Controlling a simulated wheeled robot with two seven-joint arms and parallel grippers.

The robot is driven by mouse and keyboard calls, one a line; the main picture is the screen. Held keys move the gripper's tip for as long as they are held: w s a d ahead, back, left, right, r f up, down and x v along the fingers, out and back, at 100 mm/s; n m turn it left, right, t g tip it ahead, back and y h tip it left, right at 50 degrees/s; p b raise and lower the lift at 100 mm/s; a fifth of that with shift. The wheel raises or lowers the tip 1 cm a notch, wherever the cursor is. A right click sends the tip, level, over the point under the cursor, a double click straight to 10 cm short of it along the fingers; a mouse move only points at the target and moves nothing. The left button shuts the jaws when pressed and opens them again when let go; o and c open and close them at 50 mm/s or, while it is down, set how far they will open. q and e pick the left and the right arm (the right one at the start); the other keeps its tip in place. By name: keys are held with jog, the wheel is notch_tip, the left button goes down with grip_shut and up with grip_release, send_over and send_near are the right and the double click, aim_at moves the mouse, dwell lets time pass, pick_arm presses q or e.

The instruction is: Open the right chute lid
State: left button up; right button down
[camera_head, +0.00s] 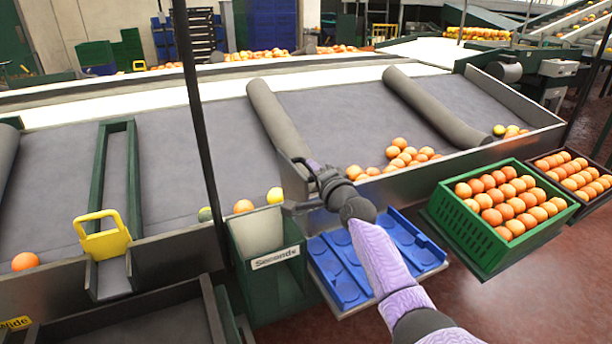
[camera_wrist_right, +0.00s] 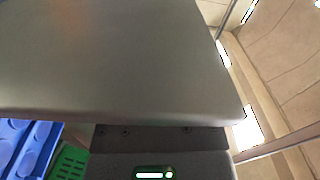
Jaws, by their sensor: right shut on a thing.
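The right chute is the green box labelled "Seconds" (camera_head: 276,258), at the lower centre of the head view. In the right wrist view a broad, smooth grey plate (camera_wrist_right: 115,60) fills much of the picture, close in front of the gripper. How far the lid is tilted is hard to tell. My left gripper is not in view.
A blue moulded tray (camera_head: 340,272) lies under my right forearm. A green crate of oranges (camera_head: 480,242) stands to the right. Oranges lie on the grey sloping table behind. A dark post (camera_head: 200,130) rises left of the chute. A yellow handle (camera_head: 102,237) is farther left.

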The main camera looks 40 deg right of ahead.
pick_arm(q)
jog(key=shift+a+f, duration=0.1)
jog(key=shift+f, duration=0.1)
pick_arm(e)
jog(key=shift+d+f, duration=0.2)
jog(key=shift+f, duration=0.1)
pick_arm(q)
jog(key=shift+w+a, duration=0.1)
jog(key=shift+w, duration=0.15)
pick_arm(e)
jog(key=c, duration=0.6)
grip_release()
jog(key=shift+s+r, duration=0.1)
jog(key=shift+s+r, duration=0.1)
jog(key=shift+s, duration=0.15)
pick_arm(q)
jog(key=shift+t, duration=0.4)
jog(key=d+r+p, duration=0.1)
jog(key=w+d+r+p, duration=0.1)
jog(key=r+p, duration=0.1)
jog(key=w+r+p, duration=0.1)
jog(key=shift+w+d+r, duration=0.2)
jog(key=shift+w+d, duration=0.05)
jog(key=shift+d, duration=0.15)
pick_arm(e)
jog(key=v, duration=0.9)
